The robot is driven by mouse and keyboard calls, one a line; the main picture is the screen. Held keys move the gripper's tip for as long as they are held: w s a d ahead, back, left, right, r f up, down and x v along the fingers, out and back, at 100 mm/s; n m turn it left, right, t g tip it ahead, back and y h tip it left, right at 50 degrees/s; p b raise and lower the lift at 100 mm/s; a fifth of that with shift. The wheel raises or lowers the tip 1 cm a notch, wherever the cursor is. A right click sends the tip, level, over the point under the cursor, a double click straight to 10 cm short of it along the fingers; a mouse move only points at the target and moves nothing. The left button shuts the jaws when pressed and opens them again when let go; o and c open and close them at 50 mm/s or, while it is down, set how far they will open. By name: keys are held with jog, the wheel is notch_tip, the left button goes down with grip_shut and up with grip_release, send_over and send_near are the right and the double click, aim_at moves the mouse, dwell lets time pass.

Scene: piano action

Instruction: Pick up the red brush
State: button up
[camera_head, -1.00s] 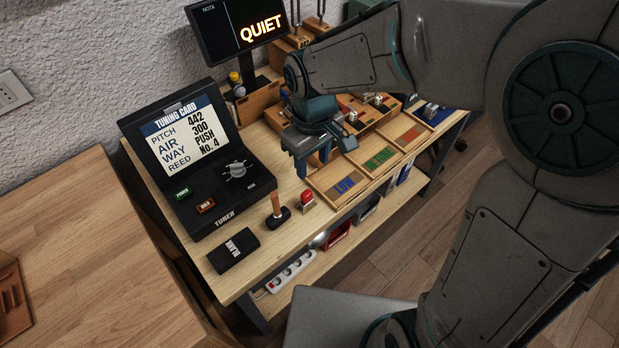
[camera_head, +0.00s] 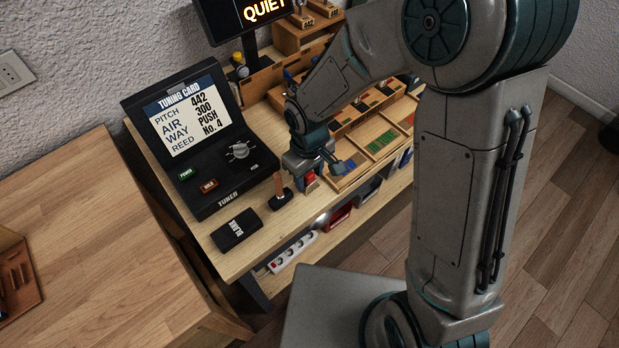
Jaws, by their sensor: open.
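A small red object with a pale base, which looks like the red brush (camera_head: 310,180), stands on the wooden bench near its front edge. It is right of the wooden-handled tool and left of the tray with the blue label. My gripper (camera_head: 312,172) is open and points down right over it. The fingers hide part of the brush, and I cannot tell whether they touch it.
A black tuner (camera_head: 195,150) stands on the left, with a black box (camera_head: 235,229) in front. A wooden-handled tool (camera_head: 280,192) stands close left of my gripper. Labelled wooden trays (camera_head: 375,150) lie to the right. A power strip (camera_head: 293,250) is on the lower shelf.

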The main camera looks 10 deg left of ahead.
jog(key=shift+f, duration=1)
jog(key=c, duration=0.8)
jog(key=shift+o, duration=0.2)
jog(key=shift+r, duration=0.1)
